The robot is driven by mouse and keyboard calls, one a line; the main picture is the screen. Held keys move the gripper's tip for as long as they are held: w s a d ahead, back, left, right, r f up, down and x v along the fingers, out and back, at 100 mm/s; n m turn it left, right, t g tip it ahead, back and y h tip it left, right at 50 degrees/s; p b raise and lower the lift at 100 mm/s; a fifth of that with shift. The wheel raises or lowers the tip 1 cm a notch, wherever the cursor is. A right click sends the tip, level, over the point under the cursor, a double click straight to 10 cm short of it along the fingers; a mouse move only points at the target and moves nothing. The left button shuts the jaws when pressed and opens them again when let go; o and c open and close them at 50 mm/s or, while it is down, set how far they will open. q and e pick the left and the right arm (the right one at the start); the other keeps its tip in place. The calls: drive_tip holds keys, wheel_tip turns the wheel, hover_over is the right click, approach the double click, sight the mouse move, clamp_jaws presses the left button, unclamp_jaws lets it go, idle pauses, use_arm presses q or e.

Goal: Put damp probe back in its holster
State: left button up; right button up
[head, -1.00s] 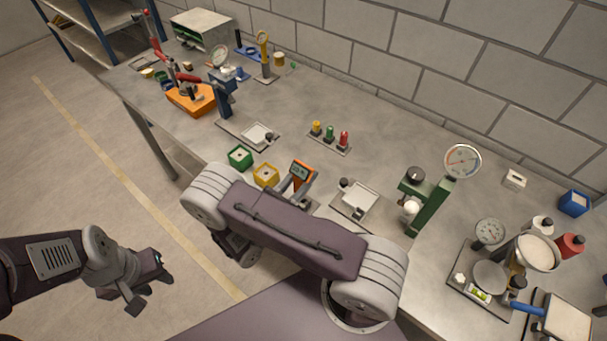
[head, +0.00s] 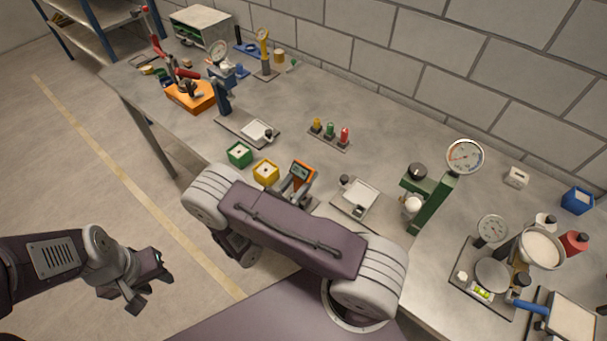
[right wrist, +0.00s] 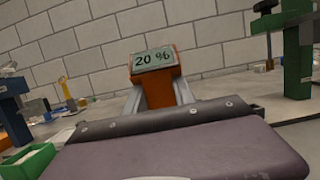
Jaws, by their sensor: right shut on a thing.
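The damp probe (head: 302,171) is an orange handheld unit with a pale display, over the front part of the bench. In the right wrist view the probe (right wrist: 158,82) stands upright between the fingers, its display reading "20 %". My right gripper (head: 296,186) is shut on it; the fingers also show in the right wrist view (right wrist: 158,97). The probe's lower end is hidden behind my wrist. My left gripper (head: 152,287) is open and empty over the floor, left of the bench. I cannot tell which thing is the holster.
Green (head: 239,154) and yellow (head: 265,172) boxes stand left of the probe. A plate with yellow, green and red pegs (head: 329,136) lies behind it. A green dial stand (head: 431,199) is to the right. An orange-based press (head: 192,97) stands further left.

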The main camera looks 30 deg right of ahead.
drive_tip(key=shift+f+b, duration=0.65)
drive_tip(key=shift+f, duration=0.25)
drive_tip(key=o, duration=1.2)
drive_tip(key=b+v, duration=0.2)
drive_tip(key=v, duration=0.7)
drive_tip(key=shift+b, duration=0.4)
